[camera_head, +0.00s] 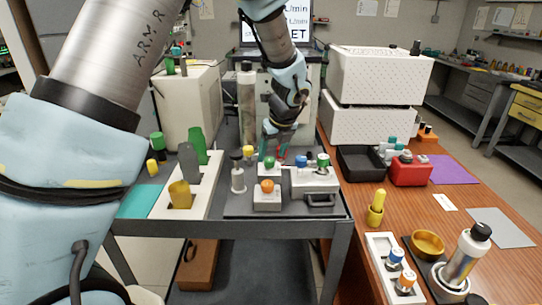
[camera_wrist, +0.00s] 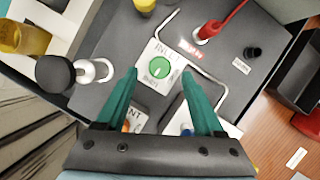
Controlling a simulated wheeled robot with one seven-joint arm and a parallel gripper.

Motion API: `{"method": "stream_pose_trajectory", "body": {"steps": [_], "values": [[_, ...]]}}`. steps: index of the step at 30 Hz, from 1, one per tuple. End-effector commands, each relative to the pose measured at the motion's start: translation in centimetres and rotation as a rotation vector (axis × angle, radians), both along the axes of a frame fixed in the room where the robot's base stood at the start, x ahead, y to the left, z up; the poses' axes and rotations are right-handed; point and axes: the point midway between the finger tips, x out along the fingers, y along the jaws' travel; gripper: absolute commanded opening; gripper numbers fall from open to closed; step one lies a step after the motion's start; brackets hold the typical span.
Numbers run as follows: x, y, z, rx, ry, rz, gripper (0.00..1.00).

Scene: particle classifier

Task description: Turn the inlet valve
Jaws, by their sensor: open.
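The inlet valve is a round green knob (camera_wrist: 160,70) with a white pointer mark, on a white plate with lettering that reads like "INLET". In the head view the green knob (camera_head: 268,162) stands at the back of the dark panel, just below my gripper (camera_head: 275,140). In the wrist view my gripper (camera_wrist: 160,74) has its two teal fingers apart, one to each side of the knob's near side. The fingers look empty. I cannot tell whether either fingertip touches the knob or hangs above it.
A dark-capped bottle (camera_head: 237,178) stands left.

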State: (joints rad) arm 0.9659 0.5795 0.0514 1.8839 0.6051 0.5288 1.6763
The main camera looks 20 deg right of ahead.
Motion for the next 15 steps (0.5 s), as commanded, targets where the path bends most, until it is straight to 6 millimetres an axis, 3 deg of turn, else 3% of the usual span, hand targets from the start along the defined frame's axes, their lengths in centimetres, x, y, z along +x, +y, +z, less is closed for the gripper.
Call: {"method": "stream_pose_trajectory", "body": {"steps": [6, 15], "values": [[0.8, 0.0, -2.1, 0.001, 0.001, 0.000, 0.69], [1.0, 0.0, -2.4, -0.002, 0.000, 0.001, 0.69]]}}
